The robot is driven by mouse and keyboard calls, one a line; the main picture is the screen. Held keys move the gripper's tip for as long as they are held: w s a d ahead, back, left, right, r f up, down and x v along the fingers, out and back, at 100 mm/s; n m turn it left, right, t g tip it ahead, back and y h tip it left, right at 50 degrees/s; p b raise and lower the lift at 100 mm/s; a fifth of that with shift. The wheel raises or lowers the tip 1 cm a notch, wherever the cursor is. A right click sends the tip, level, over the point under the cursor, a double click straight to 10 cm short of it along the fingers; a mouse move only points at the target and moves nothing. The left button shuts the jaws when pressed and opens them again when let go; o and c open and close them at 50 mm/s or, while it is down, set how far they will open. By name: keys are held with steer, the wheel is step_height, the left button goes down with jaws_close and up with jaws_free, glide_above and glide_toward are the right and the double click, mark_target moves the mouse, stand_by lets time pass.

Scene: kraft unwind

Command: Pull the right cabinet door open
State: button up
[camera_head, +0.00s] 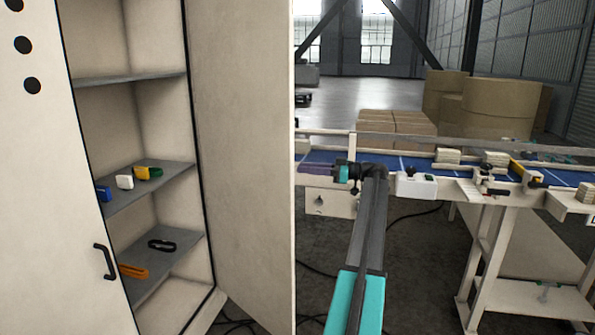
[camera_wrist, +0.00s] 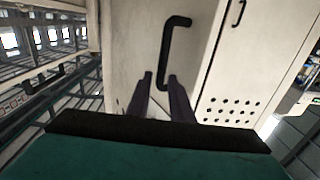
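The right cabinet door (camera_head: 243,150) stands wide open, its inner face and free edge showing in the head view. Its outer face is hidden there. My gripper (camera_head: 312,168) is just right of that edge, fingers pointing left toward the door. In the wrist view, a pale door panel with a black bar handle (camera_wrist: 166,48) is in front of me. My two dark fingers (camera_wrist: 160,76) are apart, and the handle's lower end appears between them. I cannot tell whether they touch it. The left door (camera_head: 45,190) is closed, with its own black handle (camera_head: 104,262).
The cabinet shelves (camera_head: 150,187) hold several small coloured items. A blue conveyor (camera_head: 405,163) on a pale frame runs behind my arm to the right. Cardboard boxes (camera_head: 395,124) and large brown rolls (camera_head: 498,103) stand beyond. Dark cables lie on the floor.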

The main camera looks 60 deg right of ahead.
steer(key=v, duration=0.8)
steer(key=shift+b, duration=0.35)
steer(key=shift+d, duration=0.1)
